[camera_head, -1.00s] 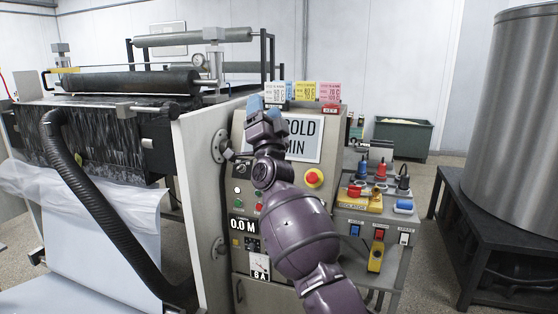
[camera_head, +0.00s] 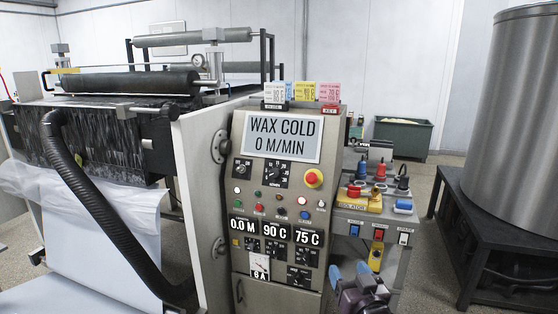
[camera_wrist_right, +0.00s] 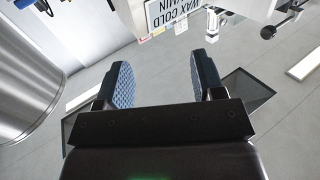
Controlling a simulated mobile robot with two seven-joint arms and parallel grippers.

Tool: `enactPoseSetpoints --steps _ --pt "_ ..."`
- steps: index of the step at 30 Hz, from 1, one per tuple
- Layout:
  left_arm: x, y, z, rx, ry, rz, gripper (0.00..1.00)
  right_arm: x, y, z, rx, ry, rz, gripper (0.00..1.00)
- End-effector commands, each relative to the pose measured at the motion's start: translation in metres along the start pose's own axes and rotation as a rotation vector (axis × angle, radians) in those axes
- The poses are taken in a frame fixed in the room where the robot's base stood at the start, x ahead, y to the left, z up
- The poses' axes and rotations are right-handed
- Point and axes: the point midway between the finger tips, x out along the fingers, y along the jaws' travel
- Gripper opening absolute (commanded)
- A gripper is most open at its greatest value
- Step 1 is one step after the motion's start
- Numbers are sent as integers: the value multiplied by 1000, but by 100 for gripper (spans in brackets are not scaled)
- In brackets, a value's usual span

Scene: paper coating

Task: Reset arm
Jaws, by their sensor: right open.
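My right gripper (camera_head: 350,272) shows at the bottom of the head view, low in front of the control cabinet's right side. Its blue-padded fingers are apart with nothing between them; the open gripper (camera_wrist_right: 160,85) also shows in the right wrist view. The control panel (camera_head: 272,185) stands upright and in full view, its sign (camera_head: 284,137) reading "WAX COLD 0 M/MIN". Its displays read 0.0 M, 90 C and 75 C. The sign also shows upside down at the top of the right wrist view (camera_wrist_right: 172,12). My left gripper is not in view.
The coating machine with dark rollers (camera_head: 125,82) and a black hose (camera_head: 100,205) stands at left. A side shelf (camera_head: 388,222) with switches and coloured connectors is right of the panel. A steel drum (camera_head: 515,110) sits on a black stand at right. A green bin (camera_head: 403,136) is behind.

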Motion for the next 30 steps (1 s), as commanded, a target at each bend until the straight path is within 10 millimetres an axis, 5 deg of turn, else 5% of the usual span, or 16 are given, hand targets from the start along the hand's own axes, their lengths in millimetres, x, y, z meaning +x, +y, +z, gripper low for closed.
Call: enactPoseSetpoints --steps 9,21,25,30 --pt "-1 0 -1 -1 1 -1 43 -121 37 88 -91 -228 84 62" --pt "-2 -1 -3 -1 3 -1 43 -285 59 180 -106 -521 149 62" --pt "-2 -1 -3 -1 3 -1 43 -324 62 199 -101 -596 166 62" --pt "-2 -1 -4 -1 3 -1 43 -345 62 208 -95 -636 177 62"
